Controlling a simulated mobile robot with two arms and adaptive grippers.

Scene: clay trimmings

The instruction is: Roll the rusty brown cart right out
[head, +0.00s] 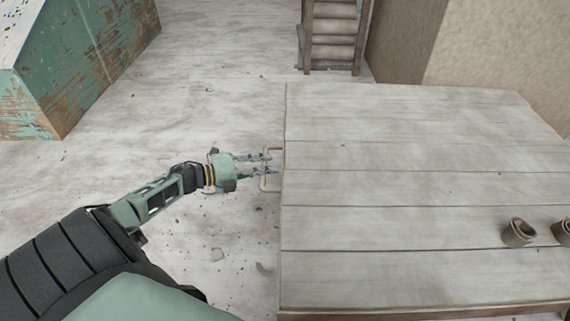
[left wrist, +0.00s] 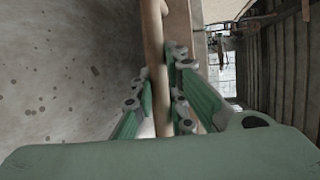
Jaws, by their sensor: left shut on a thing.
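A pale tan bar handle (head: 264,184) sticks out at the left edge of the plank-topped table (head: 420,190) in the head view. My left gripper (head: 272,163) reaches it from the left and is shut on it. In the left wrist view the handle (left wrist: 153,45) runs between the fingers of my left gripper (left wrist: 160,103), with a tan edge close beside it. The body of the rusty brown cart cannot be made out in the head view; the tabletop hides what is below. My right gripper is not in view.
Left of the table the pale floor (head: 190,90) is open, with small scattered crumbs. A worn green block (head: 95,60) stands at the upper left. A brown slatted rack (head: 334,35) stands behind the table. Small cups (head: 518,232) sit on the tabletop at right.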

